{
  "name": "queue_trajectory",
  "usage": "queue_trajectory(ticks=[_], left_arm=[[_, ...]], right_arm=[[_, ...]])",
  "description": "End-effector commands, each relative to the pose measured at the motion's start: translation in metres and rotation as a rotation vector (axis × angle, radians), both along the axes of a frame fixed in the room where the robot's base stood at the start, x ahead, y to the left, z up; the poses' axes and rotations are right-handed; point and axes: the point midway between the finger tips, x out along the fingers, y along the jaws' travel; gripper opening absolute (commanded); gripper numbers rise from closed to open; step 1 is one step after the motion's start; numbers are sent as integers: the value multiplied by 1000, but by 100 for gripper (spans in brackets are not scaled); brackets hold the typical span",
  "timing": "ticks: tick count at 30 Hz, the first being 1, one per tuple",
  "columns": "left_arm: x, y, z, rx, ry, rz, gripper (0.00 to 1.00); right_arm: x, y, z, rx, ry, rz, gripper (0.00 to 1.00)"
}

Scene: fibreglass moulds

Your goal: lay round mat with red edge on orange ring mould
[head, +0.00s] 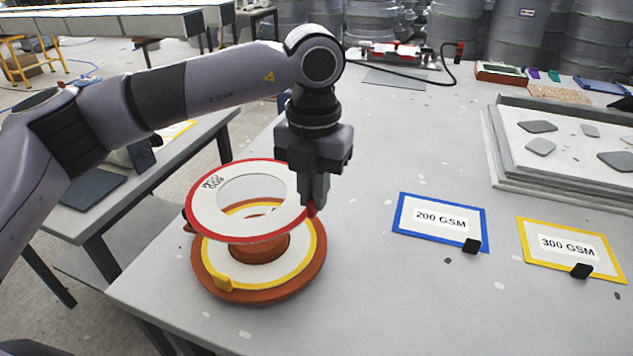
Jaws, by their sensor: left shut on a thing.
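The round mat with red edge (206,220) is a white ring with a red rim and dark print at its upper left. My left gripper (312,204) points down and is shut on the mat's right edge. It holds the mat tilted above the orange ring mould (312,281), slightly up and left of it in the picture. A white ring mat with yellow edge (300,264) lies on the mould around its orange centre. The red-edged mat hides part of the mould's far side. My right gripper is not in view.
A blue-edged 200 GSM card (420,228) and a yellow-edged 300 GSM card (545,258) lie on the right, each with a black clip. A tray of grey pieces (575,175) is at the far right. The table's middle is clear; its left edge is near the mould.

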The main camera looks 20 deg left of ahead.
Motion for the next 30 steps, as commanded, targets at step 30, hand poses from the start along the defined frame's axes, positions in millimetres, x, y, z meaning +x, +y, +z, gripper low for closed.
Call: queue_trajectory(ticks=[30], left_arm=[[0, 1, -41, 1, -1, 3, 0]], right_arm=[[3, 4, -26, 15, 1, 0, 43]])
